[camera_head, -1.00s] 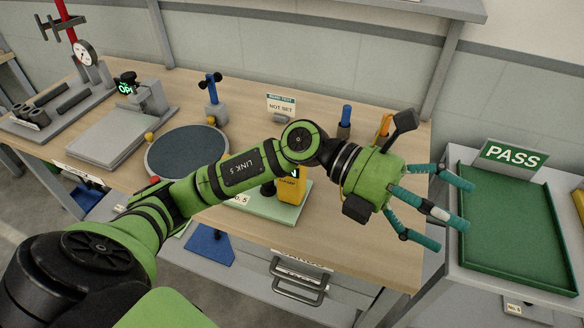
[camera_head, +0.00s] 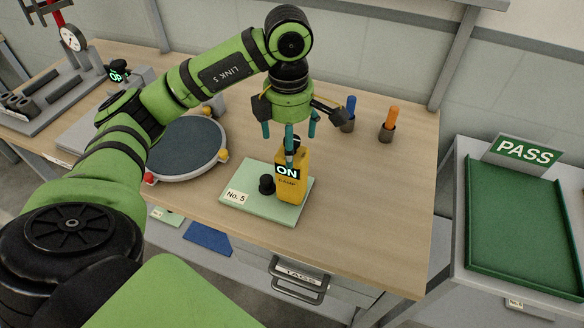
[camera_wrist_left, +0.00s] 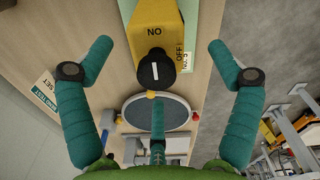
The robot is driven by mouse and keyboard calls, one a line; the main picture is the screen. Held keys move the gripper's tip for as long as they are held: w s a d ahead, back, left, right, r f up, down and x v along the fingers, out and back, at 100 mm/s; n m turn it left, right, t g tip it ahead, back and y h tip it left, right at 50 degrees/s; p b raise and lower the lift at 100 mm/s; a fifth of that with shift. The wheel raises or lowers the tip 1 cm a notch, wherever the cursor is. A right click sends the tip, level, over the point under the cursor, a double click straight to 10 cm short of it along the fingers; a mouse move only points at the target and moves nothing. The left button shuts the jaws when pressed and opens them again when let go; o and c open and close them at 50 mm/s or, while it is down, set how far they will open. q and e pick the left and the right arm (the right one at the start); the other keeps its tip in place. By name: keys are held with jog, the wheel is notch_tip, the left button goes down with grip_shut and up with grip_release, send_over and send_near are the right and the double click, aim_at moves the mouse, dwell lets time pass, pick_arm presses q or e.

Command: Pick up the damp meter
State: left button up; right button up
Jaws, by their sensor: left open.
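In the left wrist view the yellow meter (camera_wrist_left: 155,22) and a black round dial (camera_wrist_left: 154,70) with a white line lie between the spread fingers (camera_wrist_left: 157,65). I cannot tell whether any finger touches it. My right gripper is not in view.
A round dark pad (camera_head: 180,148) with coloured knobs is left of the plate. Blue-topped (camera_head: 349,112) and orange-topped (camera_head: 390,122) holders stand behind right. A green tray (camera_head: 525,285) with a PASS sign (camera_head: 527,149) is on the right.

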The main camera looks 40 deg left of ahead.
aim_at(292, 176)
pick_arm(q)
jog(key=shift+d+f+p, duration=0.15)
jog(key=shift+f+p, duration=0.3)
jog(key=shift+f, duration=0.1)
jog(key=shift+d+f+p, duration=0.15)
jog(key=shift+f+p, duration=0.25)
jog(key=shift+f, duration=0.1)
notch_tip(292, 176, down, 3)
jog(key=shift+w+a+r, duration=0.1)
jog(key=shift+w+r, duration=0.05)
jog(key=shift+r, duration=0.05)
jog(key=c, duration=1.7)
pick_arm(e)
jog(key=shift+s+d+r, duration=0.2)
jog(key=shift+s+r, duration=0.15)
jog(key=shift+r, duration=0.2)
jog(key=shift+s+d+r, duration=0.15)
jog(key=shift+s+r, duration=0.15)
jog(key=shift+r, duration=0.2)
